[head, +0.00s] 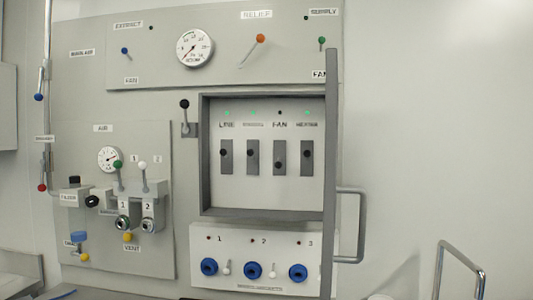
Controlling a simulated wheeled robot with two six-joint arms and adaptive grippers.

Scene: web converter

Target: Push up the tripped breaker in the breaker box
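The grey breaker box (265,212) is on the wall panel at the middle of the head view. Its door (330,170) stands open at the right, seen nearly edge-on, with a grey handle (361,225). Inside is a row of breakers with black knobs in dark slots. The FAN breaker (279,158) has its knob lower than the others, and the lamp (280,112) above it is dark. The LINE breaker (226,157), the second breaker (253,157) and the rightmost breaker (307,157) have higher knobs and green lamps. Neither of my grippers is in view.
Below the box is a panel with blue knobs (253,270) and small white levers. At left are the AIR gauge (110,158), valves and levers. A black-knobbed lever (185,117) sits just left of the box. A metal rail (460,258) stands at lower right.

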